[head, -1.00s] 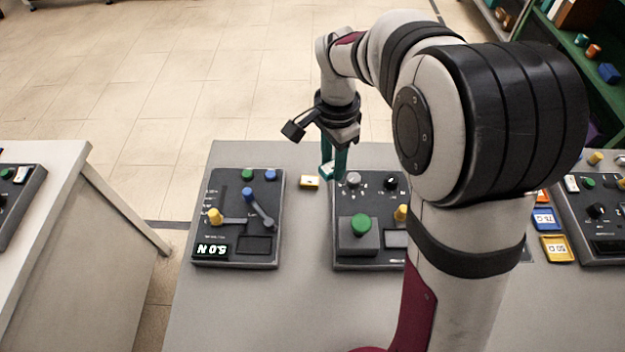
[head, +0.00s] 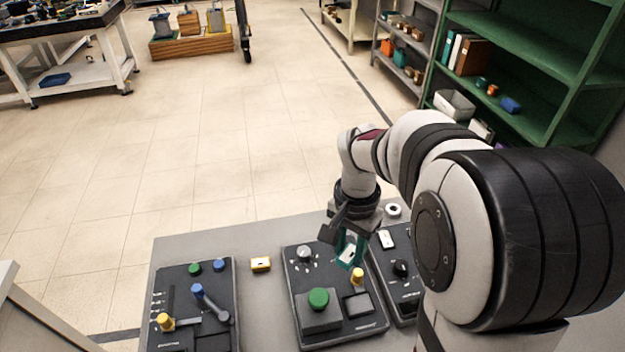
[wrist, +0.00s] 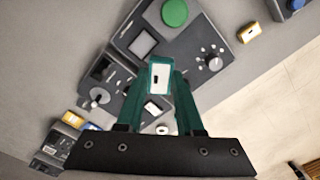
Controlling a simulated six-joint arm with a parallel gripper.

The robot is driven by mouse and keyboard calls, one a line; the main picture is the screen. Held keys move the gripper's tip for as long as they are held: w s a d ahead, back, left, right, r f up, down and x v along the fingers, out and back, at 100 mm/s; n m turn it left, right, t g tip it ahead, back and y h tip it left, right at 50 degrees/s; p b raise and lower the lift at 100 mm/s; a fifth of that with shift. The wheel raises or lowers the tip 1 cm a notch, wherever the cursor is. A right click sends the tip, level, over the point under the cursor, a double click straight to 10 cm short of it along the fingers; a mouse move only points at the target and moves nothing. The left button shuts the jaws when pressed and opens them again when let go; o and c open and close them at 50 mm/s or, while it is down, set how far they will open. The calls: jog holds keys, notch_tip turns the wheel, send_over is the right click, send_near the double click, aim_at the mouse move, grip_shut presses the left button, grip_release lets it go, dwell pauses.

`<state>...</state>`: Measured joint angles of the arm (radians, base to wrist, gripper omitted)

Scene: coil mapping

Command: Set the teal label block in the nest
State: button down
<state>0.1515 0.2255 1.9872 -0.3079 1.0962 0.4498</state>
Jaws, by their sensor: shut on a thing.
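My gripper (wrist: 160,80) has teal fingers and is shut on the teal label block (wrist: 160,77), whose white face with a dark mark shows between the fingertips. In the head view my gripper (head: 349,256) is above the upper right part of the middle dark panel (head: 298,283), with the block partly hidden by the fingers. A square recess (wrist: 143,42) on the middle panel shows just beyond the block in the wrist view. In the head view this recess (head: 358,304) lies right of the green button. I cannot tell the block's height above the panel.
The middle panel carries a green button (head: 318,299), a grey knob (head: 304,254) and a yellow knob (head: 357,275). Another panel (head: 390,262) adjoins on the right, partly hidden by my arm. A yellow block (head: 261,264) lies between the left and middle panels. A white ring (head: 393,210) stands behind.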

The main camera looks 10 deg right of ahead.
aim_at(359, 304)
jog(key=shift+s+d+f+m, duration=0.5)
jog(key=shift+f+m, duration=0.8)
jog(key=shift+f, duration=0.8)
jog(key=shift+s+d+f+m, duration=0.5)
jog(key=shift+f+m, duration=0.8)
jog(key=shift+f, duration=0.85)
jog(key=shift+s+d+f+m, duration=0.35)
jog(key=shift+s+f+m, duration=0.25)
jog(key=shift+f+m, duration=1.1)
jog(key=shift+f+n, duration=0.4)
jog(key=shift+f, duration=0.45)
jog(key=shift+c, duration=2.3)
grip_release()
jog(key=shift+o, duration=0.3)
